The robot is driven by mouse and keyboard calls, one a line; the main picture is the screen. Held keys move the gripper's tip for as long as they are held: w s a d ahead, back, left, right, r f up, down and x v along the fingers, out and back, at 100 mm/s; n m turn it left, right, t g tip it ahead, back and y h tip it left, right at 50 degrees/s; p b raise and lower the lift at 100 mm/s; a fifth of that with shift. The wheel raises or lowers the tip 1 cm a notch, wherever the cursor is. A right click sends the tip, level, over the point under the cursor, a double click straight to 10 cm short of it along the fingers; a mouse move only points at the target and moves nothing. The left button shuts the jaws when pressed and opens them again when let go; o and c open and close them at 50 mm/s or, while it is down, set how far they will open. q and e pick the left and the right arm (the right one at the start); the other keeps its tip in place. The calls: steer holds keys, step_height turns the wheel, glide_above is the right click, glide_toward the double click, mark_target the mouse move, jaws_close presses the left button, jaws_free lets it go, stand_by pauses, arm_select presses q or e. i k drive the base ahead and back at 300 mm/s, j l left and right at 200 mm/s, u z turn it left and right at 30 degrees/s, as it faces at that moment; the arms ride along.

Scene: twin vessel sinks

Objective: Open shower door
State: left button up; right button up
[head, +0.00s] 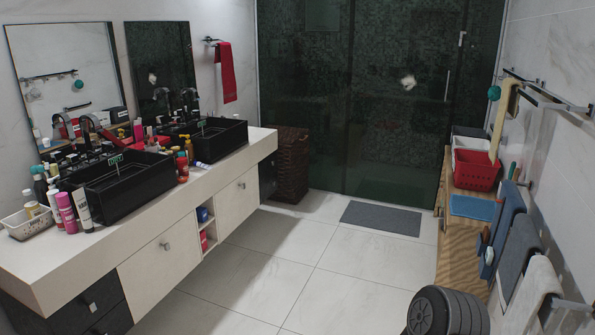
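The glass shower door (396,105) fills the far end of the room in the head view. It is dark, see-through glass over a mosaic-tiled stall, and it looks shut. A slim vertical metal handle (447,86) is on its right part. A small metal fitting (462,39) shows higher up near the right edge. Neither of my grippers shows in this view.
A grey mat (381,218) lies before the door. The pale tiled floor (290,262) is clear between. The vanity counter (110,245) with black sinks runs along the left. A wooden bench (463,235) with a red basket (474,170) and towel rails line the right. A wicker hamper (289,165) stands back left.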

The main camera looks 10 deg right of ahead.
mark_target(404, 57)
steer(key=i+l+z, duration=0.25)
steer(key=i+z, duration=0.2)
steer(key=i, duration=0.55)
steer(key=i+z, duration=0.5)
steer(key=i, duration=0.5)
steer(key=i+u, duration=0.3)
steer(key=i, duration=1.85)
steer(key=i+l+z, duration=0.25)
steer(key=i, duration=0.25)
steer(key=i+l+z, duration=0.1)
steer(key=i+z, duration=0.15)
steer(key=i, duration=0.3)
